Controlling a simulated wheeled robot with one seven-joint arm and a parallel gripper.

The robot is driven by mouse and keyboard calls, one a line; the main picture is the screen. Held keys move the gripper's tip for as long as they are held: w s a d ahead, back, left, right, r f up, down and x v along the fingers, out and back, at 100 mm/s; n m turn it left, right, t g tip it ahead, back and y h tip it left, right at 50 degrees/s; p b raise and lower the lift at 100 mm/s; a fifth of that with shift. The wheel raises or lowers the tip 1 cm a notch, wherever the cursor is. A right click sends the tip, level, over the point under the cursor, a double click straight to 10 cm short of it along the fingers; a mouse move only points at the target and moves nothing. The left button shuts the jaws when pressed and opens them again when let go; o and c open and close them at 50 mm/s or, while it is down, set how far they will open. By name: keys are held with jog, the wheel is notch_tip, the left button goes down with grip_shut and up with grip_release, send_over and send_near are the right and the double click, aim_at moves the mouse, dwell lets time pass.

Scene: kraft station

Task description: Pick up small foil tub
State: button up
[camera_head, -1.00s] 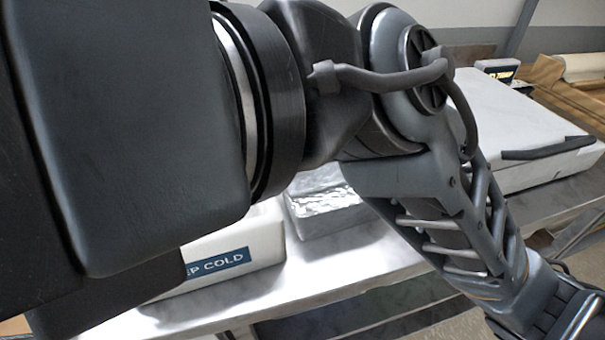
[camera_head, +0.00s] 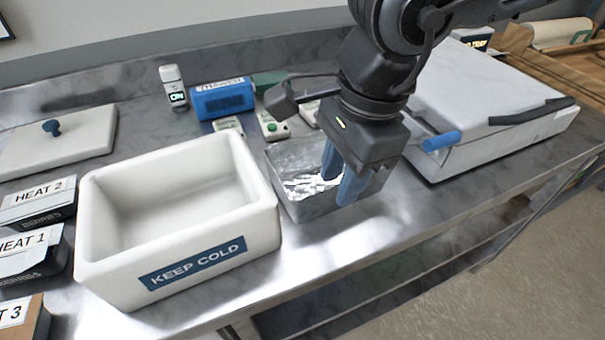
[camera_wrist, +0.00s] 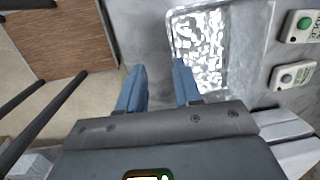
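A silver, square-sided tub (camera_head: 285,200) with bright crinkled foil showing inside stands on the metal counter, right of the white bin. It also shows at the upper middle of the wrist view (camera_wrist: 213,50). No other foil tub can be made out. My gripper (camera_head: 344,186) points down at the tub's right side, its two blue fingers apart with nothing seen between them. In the wrist view, my gripper (camera_wrist: 160,75) has one finger overlapping the tub's edge and the other over bare counter. Whether the fingers touch the tub cannot be told.
A white KEEP COLD bin (camera_head: 250,232) stands close left of the tub. A big white box (camera_head: 490,90) with a dark handle is at right. Small button boxes (camera_head: 272,126) and a blue box (camera_head: 224,99) stand behind. HEAT boxes (camera_head: 38,205) line the left; the front counter is clear.

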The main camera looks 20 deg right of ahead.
jog(key=shift+h, duration=0.6)
jog(key=w+f, duration=0.1)
jog(key=f, duration=0.1)
jog(key=d+f, duration=0.1)
jog(key=f, duration=0.1)
jog(key=w+d+f+p, duration=0.1)
jog(key=f, duration=0.1)
jog(key=shift+w+d+f, duration=0.25)
jog(key=shift+w+f, duration=0.05)
jog(key=shift+f, duration=0.1)
jog(key=shift+w+f, duration=0.1)
jog(key=shift+f, duration=0.6)
jog(key=shift+c, duration=0.2)
grip_shut()
